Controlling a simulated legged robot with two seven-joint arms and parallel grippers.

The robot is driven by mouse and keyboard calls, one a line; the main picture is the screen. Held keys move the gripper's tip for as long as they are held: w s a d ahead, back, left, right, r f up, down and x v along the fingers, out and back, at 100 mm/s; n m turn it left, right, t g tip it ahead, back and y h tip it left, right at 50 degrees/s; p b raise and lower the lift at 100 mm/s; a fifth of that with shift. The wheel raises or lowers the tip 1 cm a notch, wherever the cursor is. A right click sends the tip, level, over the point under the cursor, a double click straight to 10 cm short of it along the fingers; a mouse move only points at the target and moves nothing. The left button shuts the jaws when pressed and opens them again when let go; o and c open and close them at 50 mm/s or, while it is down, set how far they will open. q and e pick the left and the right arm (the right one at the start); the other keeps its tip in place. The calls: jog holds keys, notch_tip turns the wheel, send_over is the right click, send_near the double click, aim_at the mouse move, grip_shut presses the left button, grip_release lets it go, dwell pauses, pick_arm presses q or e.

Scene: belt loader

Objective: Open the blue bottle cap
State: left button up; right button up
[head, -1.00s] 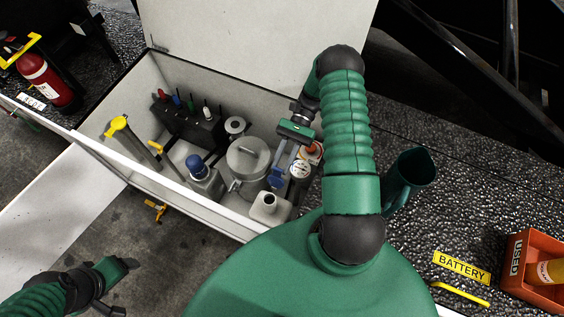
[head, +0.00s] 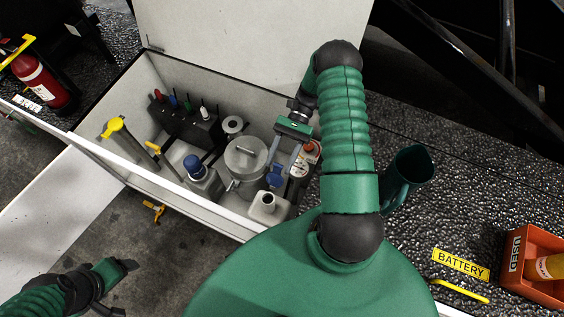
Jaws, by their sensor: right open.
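A grey-white bottle (head: 207,188) with a blue cap (head: 194,164) stands upright inside the open white box, left of the grey lidded canister. Another blue piece (head: 273,177) shows right of the canister, by my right fingertips; I cannot tell whether it is a cap or what it belongs to. My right gripper (head: 286,168) is open and points down into the box, right of the canister and apart from the blue-capped bottle. Whether it touches the blue piece is unclear. My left gripper (head: 122,276) is low at the left, outside the box; its fingers are unclear.
The white box (head: 190,207) also holds a grey canister (head: 246,156), a white bottle with a dark mouth (head: 268,203), a red-capped bottle (head: 309,147), a yellow-handled tool (head: 116,124) and a dark rack (head: 190,125). An orange bin (head: 540,288) stands at the lower right.

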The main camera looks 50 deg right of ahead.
jog(key=r, duration=0.1)
jog(key=s+a+r, duration=0.1)
jog(key=shift+s+r, duration=0.1)
jog(key=shift+r, duration=0.25)
jog(key=s+a+r, duration=0.1)
jog(key=s+a, duration=0.8)
jog(key=s, duration=0.1)
jog(key=shift+s+a, duration=0.25)
jog(key=shift+a, duration=0.15)
